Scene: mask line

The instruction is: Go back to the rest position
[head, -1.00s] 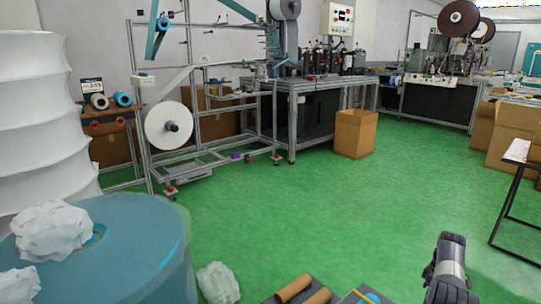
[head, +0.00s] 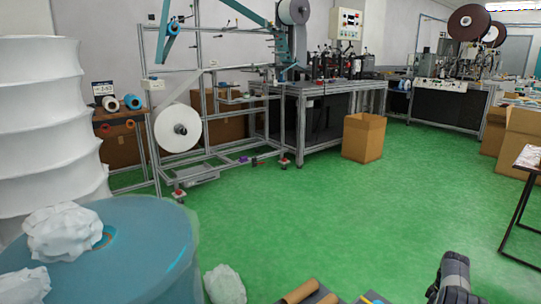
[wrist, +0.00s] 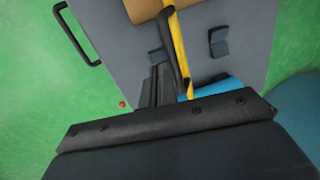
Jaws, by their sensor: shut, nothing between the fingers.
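My gripper (wrist: 165,86) shows in the wrist view, its dark fingers together with nothing held between them. It is above a grey panel (wrist: 245,22), and a yellow stick (wrist: 178,45) passes close beside the fingers. I cannot tell whether they touch. In the head view only a dark link of my arm shows at the bottom right; the gripper itself is out of that picture.
Cardboard tubes (head: 299,292) lie at the bottom of the head view. A large blue roll (head: 130,255) with crumpled white material (head: 64,232) stands at left. A cardboard box (head: 363,137) stands near the machine bench. Green floor between is clear.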

